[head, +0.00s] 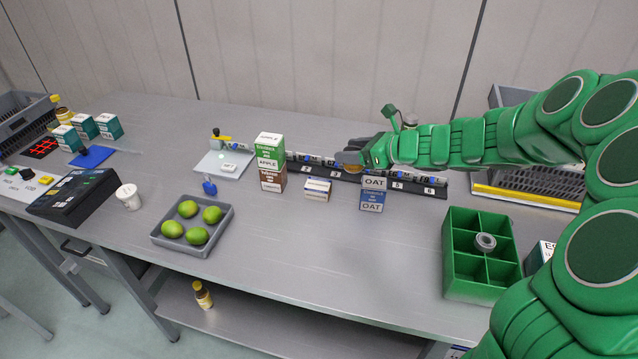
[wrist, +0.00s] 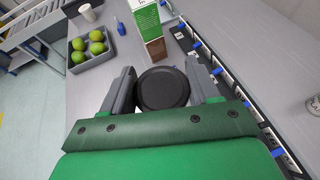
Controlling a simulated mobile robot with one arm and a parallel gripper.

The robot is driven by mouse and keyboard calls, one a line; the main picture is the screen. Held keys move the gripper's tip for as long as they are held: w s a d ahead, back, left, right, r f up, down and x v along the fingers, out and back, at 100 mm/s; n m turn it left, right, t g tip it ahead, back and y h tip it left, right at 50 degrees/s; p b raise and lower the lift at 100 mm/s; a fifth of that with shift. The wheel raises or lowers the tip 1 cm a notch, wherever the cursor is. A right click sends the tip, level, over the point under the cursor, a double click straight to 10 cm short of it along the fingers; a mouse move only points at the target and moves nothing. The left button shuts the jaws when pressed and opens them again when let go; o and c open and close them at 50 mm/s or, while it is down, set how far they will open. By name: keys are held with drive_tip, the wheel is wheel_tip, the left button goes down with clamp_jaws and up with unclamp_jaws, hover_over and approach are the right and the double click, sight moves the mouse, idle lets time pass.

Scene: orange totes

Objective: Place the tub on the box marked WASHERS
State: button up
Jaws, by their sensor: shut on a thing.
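My gripper (head: 348,160) is shut on a round tub with a black lid (wrist: 162,89), one finger on each side. In the head view the tub is mostly hidden by the gripper, above the back of the table near the black numbered rail. I cannot read WASHERS on any box. A small white and blue box (head: 317,189) with print too small to read stands on the table, below and left of the gripper.
A green APPLE box on a brown box (head: 272,179) stands left of the gripper; an OAT box (head: 373,194) stands in front. A grey tray (head: 163,240) of limes and a green divided crate (head: 462,270) are farther off. The front middle table is clear.

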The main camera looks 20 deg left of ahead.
drive_tip(key=s+a+r+n+g, duration=0.15)
drive_tip(key=s+a, duration=0.25)
drive_tip(key=s, duration=0.4)
hover_over(316, 183)
drive_tip(key=s, duration=0.1)
drive_tip(key=f, duration=0.8)
drive_tip(key=shift+d+f, duration=0.15)
drive_tip(key=shift+d, duration=0.15)
drive_tip(key=shift+w+a+f, duration=0.25)
drive_tip(key=shift+w+f, duration=0.3)
drive_tip(key=shift+f, duration=0.1)
drive_tip(key=shift+f+y, duration=0.3)
drive_tip(key=shift+f, duration=1.15)
drive_tip(key=shift+f, duration=0.1)
drive_tip(key=o, duration=1.1)
drive_tip(key=shift+o, duration=0.2)
